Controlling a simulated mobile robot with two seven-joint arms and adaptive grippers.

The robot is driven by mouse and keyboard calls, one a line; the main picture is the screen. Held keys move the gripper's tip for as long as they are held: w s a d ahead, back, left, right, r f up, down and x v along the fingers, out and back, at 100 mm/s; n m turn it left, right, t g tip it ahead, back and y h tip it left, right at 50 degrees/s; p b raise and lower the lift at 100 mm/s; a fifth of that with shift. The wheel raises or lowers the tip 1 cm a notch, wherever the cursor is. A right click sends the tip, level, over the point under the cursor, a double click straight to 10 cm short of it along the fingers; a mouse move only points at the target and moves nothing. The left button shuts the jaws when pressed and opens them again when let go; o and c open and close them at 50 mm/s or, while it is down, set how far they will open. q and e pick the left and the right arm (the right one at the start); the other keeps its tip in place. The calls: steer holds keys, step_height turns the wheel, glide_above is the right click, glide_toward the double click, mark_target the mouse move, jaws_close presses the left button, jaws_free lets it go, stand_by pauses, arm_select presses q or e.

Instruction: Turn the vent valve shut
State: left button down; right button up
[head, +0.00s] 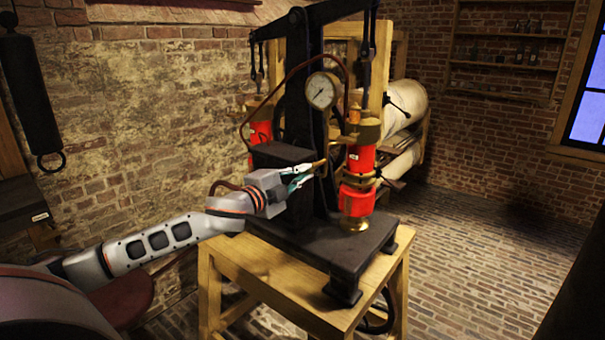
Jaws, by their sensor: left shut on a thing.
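A black pump machine (300,119) stands on a wooden stand. A small brass piece (319,163), which looks like the vent valve's handle, sticks out low on its front, left of the near red cylinder (357,201). My left gripper (311,172) reaches in from the left, and its fingers are closed on this brass piece. The fingers hide part of it, so I cannot tell how far the valve is turned. My right gripper is not in view.
A round dial gauge (322,91) sits above the gripper, with a brown hose arching over it. The wooden stand (268,271) is below. A second red cylinder (260,133) stands behind. Brick floor (480,250) at right is clear.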

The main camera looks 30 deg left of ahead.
arm_select(q)
steer(key=shift+m, duration=1.3)
steer(key=c, duration=2.2)
jaws_free()
steer(key=shift+s+a, duration=0.15)
steer(key=shift+s, duration=1.85)
steer(key=shift+s+a, duration=0.15)
steer(key=shift+s, duration=1.85)
steer(key=shift+s+a, duration=0.15)
steer(key=shift+s, duration=1.85)
steer(key=shift+f, duration=0.1)
